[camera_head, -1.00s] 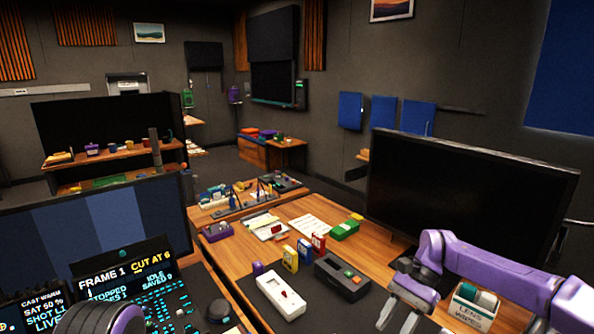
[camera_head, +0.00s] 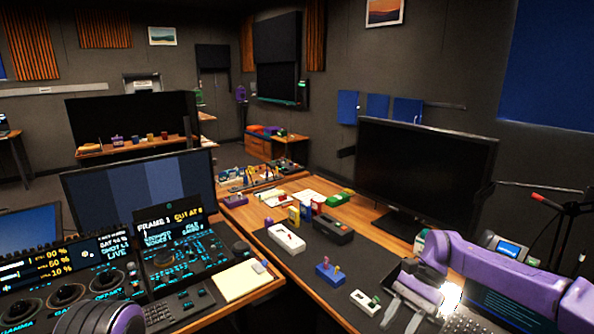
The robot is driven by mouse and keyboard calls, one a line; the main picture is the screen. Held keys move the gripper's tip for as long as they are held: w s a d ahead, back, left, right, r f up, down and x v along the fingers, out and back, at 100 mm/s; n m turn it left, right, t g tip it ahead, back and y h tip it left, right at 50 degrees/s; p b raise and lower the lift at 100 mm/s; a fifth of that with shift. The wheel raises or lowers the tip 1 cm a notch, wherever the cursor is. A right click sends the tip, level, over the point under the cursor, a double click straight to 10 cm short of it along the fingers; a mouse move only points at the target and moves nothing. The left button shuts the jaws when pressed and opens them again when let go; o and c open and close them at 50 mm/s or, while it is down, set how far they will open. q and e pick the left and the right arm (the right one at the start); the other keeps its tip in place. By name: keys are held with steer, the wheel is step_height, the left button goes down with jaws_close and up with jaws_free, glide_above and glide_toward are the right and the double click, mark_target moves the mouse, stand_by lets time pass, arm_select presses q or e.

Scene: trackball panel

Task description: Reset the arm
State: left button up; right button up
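My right arm (camera_head: 505,272) is purple and grey and comes in from the right edge, bent over the right desk. Its grey gripper (camera_head: 403,316) points down at the bottom of the picture. Its two fingers show a gap with nothing seen between them, and the tips are near the lower edge. Of my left arm, only a purple and dark rounded link (camera_head: 108,316) shows at the bottom left, in front of the trackball panel (camera_head: 65,294). My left gripper is out of the picture.
A large dark monitor (camera_head: 425,170) stands on the right desk. A white device (camera_head: 286,238), a black box (camera_head: 333,229), a blue item (camera_head: 329,271) and a small white box (camera_head: 364,302) lie left of my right gripper. A notepad (camera_head: 240,281) lies beside the panel.

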steer(key=s+d+f+m+t+h+b, duration=0.1)
steer(key=s+f+m+t+h, duration=0.2)
steer(key=f, duration=0.6)
steer(key=s+d+f+m+t+h+b, duration=0.1)
steer(key=s+d+f+t+h+b, duration=0.15)
steer(key=f+h, duration=0.55)
steer(key=s+d+f+m+t+h+b, duration=0.1)
steer(key=s+f+t+h, duration=0.2)
steer(key=f, duration=0.8)
arm_select(q)
step_height(320, 180, down, 10)
steer(key=b, duration=0.5)
arm_select(e)
steer(key=s+d+f+n+y, duration=0.1)
steer(key=s+f+n, duration=0.3)
steer(key=s, duration=0.7)
steer(key=s+d+f+n+y, duration=0.2)
steer(key=s+d+f+n, duration=0.1)
steer(key=s, duration=0.8)
step_height(320, 180, down, 2)
steer(key=shift+f+n+y, duration=0.25)
steer(key=shift+n+y, duration=0.05)
steer(key=shift+n, duration=0.5)
